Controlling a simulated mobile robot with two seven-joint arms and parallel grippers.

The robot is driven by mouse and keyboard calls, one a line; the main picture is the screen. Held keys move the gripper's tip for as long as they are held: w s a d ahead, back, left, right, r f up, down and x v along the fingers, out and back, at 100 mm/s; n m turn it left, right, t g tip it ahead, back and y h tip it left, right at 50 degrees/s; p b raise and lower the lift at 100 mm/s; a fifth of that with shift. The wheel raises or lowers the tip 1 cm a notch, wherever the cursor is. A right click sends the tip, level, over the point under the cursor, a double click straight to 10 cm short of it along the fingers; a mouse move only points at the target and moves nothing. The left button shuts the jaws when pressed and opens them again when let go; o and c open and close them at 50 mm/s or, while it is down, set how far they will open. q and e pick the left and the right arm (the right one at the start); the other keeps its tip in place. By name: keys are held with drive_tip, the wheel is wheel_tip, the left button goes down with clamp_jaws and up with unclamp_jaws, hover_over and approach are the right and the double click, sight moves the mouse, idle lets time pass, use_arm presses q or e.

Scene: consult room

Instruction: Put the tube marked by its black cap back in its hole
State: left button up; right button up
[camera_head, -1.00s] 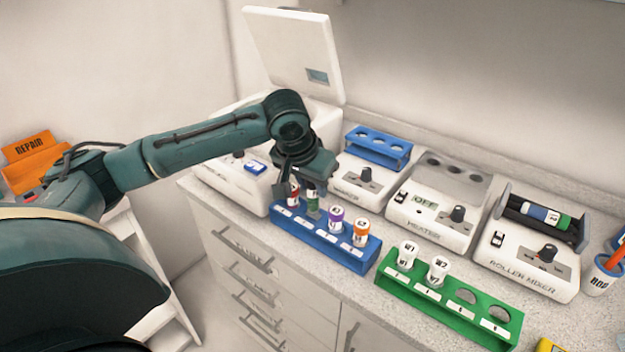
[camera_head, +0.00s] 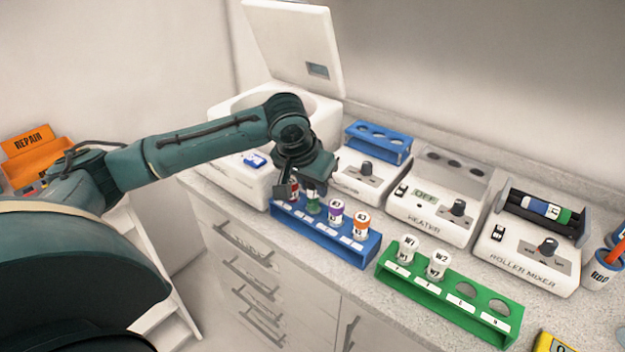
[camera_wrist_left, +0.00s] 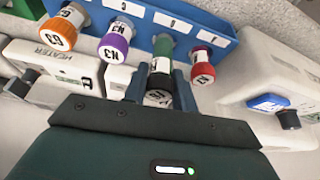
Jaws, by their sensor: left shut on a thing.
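The held tube (camera_wrist_left: 161,64) has a green body, a white label and a dark band below its pale-topped cap, which sits between my fingers. My left gripper (camera_wrist_left: 159,90) is shut on it over the blue rack (camera_head: 345,252); in the head view the gripper (camera_head: 305,187) partly hides the tube (camera_head: 313,206). The tube's lower end is at the rack's second hole from the left, between the red-capped tube (camera_wrist_left: 203,68) and the purple-capped tube (camera_wrist_left: 116,42). How deep it sits is hard to tell. An orange-capped tube (camera_wrist_left: 62,28) stands beyond the purple one. My right gripper is not in view.
A green rack (camera_head: 450,303) with two white-capped tubes stands at the right front. A heater (camera_head: 425,222) and a roller mixer (camera_head: 525,250) carrying a tube stand behind. An open-lidded white machine (camera_head: 235,175) is close to my left gripper.

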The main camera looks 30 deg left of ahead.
use_arm(q)
drive_tip(key=shift+f, duration=1.25)
drive_tip(key=shift+f+b, duration=0.3)
drive_tip(key=shift+f, duration=0.05)
drive_tip(key=o, duration=1)
